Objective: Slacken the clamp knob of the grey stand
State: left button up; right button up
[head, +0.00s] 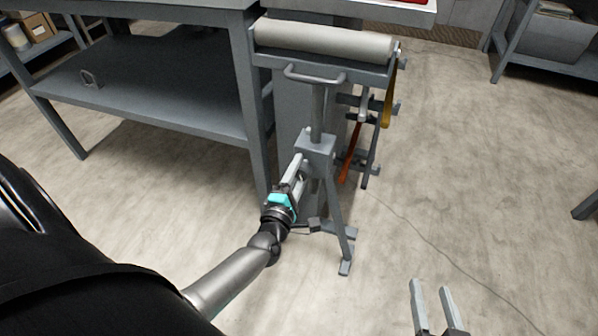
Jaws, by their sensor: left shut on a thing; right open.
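The grey stand (317,145) stands upright in the middle of the head view, with a pale roller (322,40) across its top and splayed legs on the floor. A block-shaped collar sits on its post. My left gripper (299,170) is at the left side of the post, just below the collar, and is shut on the clamp knob. The knob itself is mostly hidden by the fingers. My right gripper (432,290) is open and empty over bare floor at the bottom right, apart from the stand.
A grey workbench (165,105) with a lower shelf stands left of the stand. Orange (351,152) and yellow (389,98) items hang or stand behind it on the right. A thin cable (440,245) crosses the floor. The floor at right is mostly clear.

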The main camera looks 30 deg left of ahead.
dwell(0.4)
pick_arm(q)
jog(key=o, duration=1.4)
jog(key=shift+c, duration=0.2)
jog(key=shift+s, duration=0.15)
jog(key=shift+s+d+p, duration=0.2)
jog(key=shift+s+p, duration=0.1)
jog(key=shift+s, duration=0.25)
jog(key=p+v, duration=0.3)
jog(key=v, duration=1.1)
jog(key=shift+p, duration=0.4)
pick_arm(e)
jog(key=s+d+g+h, duration=0.4)
jog(key=s+d+g, duration=0.2)
jog(key=d+g, duration=0.1)
jog(key=shift+d+m+g, duration=0.3)
jog(key=shift+d, duration=0.6)
pick_arm(q)
jog(key=shift+w, duration=0.15)
pick_arm(e)
jog(key=shift+f, duration=0.1)
